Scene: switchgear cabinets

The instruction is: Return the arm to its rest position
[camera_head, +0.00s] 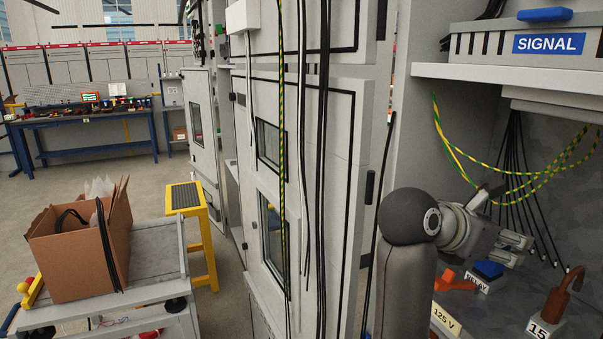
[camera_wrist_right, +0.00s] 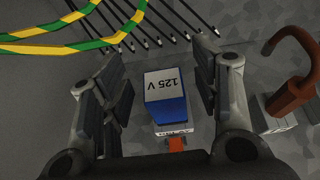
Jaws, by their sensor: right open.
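My right arm reaches into the open cabinet at the right of the head view. Its gripper (camera_head: 516,250) is open and hangs above the cabinet floor. In the wrist view its two fingers (camera_wrist_right: 160,75) stand wide apart. A blue block (camera_wrist_right: 167,112) with a "125 V" label lies in the picture between them. I cannot tell how far below the fingers it is. The blue block (camera_head: 488,269) also shows in the head view, at the RELAY label (camera_head: 478,284). Nothing appears held. My left gripper is not in view.
Green-yellow cables (camera_head: 470,171) and black leads hang around the gripper. A shelf (camera_head: 480,76) with a SIGNAL box is above. An orange piece (camera_head: 455,282) and a brown hooked part (camera_head: 557,303) stand nearby. Cabinet doors (camera_head: 340,190) are left of the arm; a cart (camera_head: 160,265) stands farther left.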

